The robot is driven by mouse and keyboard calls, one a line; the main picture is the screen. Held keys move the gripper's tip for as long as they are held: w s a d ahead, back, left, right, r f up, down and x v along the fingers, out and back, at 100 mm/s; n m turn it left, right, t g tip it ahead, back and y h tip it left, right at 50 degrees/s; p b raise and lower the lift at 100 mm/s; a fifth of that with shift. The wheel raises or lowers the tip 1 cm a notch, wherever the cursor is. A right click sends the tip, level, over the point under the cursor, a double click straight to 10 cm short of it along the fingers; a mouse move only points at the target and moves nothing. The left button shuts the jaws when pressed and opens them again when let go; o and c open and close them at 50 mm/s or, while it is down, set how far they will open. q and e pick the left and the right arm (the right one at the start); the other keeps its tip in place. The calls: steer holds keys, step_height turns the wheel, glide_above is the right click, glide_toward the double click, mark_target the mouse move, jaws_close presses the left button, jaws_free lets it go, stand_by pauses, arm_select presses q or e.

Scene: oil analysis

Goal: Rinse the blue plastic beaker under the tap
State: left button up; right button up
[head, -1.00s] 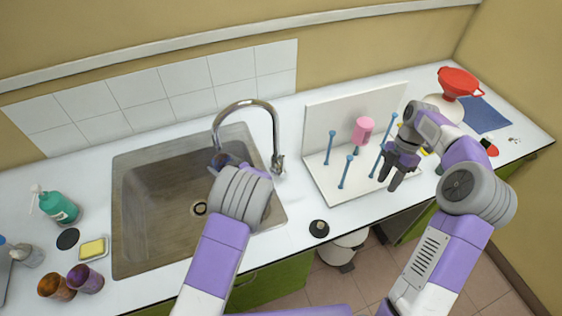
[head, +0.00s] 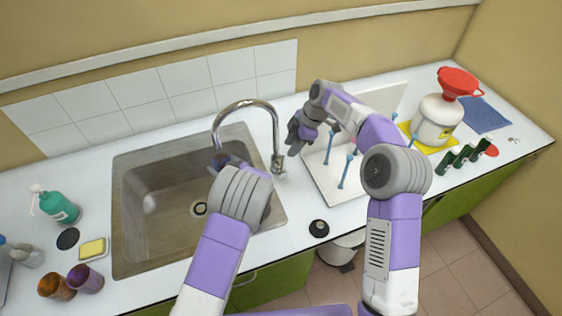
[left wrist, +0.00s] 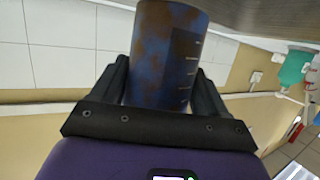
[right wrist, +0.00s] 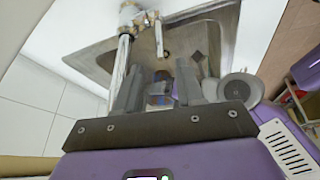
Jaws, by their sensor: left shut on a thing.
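The blue beaker (left wrist: 165,50), with brown stains and white graduation marks, is between the fingers of my left gripper (left wrist: 163,80). In the head view my left gripper (head: 222,162) holds it over the sink, below the tap's spout; the arm hides most of it. The chrome tap (head: 247,103) arches over the sink's back right corner, its lever (head: 278,163) at the base. No water stream shows. My right gripper (head: 297,142) is open and empty, just right of the tap. The right wrist view shows the tap (right wrist: 122,60) beside its fingers (right wrist: 160,88).
The sink (head: 150,205) is otherwise empty. A white drying rack (head: 325,185) with blue pegs stands under my right arm. A bottle with a red funnel (head: 459,82) is at right. Soap bottle (head: 60,207), yellow sponge (head: 92,249) and two stained beakers (head: 85,279) are at left.

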glide_above(281, 172)
step_height(281, 172, down, 9)
steer(key=shift+r, duration=0.15)
steer(key=shift+c, duration=0.4)
jaws_close()
